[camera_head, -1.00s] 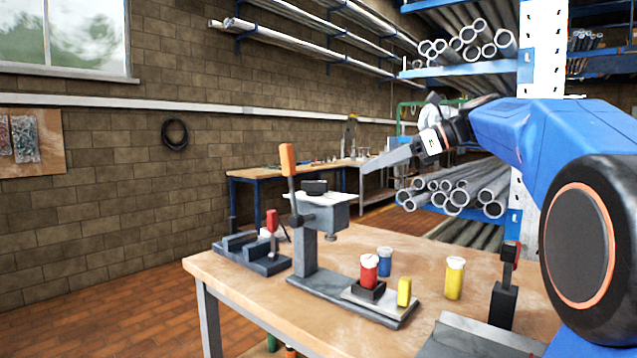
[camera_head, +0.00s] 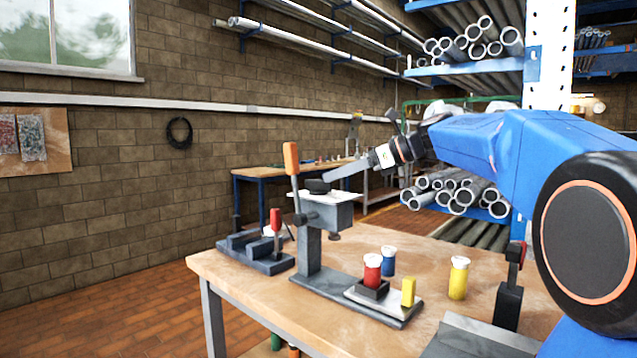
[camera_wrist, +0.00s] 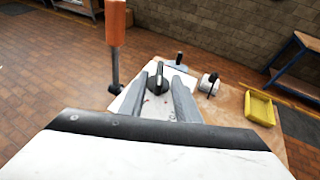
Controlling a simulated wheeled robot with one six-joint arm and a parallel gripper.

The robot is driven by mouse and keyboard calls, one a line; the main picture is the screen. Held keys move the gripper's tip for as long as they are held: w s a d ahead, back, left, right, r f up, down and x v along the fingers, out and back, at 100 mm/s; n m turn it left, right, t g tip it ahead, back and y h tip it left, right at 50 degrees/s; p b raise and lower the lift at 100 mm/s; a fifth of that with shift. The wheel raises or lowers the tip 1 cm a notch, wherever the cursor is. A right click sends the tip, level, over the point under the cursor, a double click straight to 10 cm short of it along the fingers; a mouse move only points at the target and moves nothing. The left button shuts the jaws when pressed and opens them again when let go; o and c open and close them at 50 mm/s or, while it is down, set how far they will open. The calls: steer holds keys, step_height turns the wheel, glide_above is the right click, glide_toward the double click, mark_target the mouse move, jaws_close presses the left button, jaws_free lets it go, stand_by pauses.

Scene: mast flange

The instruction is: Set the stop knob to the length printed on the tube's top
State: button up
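The stop knob (camera_head: 318,186) is a dark round knob with a raised grip, on the white top plate of the grey press. In the wrist view, the knob (camera_wrist: 158,84) shows between the tips of my gripper (camera_wrist: 160,76). The fingers are apart, with gaps showing beside the knob; I see no clear contact. In the head view my gripper (camera_head: 328,177) points down-left, just above the knob. A red tube (camera_head: 372,272) with a white top stands upright in a dark holder on the press base. The print on its top is too small to read.
The press's orange-handled lever (camera_head: 291,160) rises just left of the knob. A blue tube (camera_head: 388,262), a yellow tube (camera_head: 458,279) and a yellow block (camera_head: 408,292) stand nearby. A red-handled fixture (camera_head: 255,252) is at the table's left.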

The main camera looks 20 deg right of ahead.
mark_target(318, 181)
steer(key=shift+x, duration=2.95)
jaws_close()
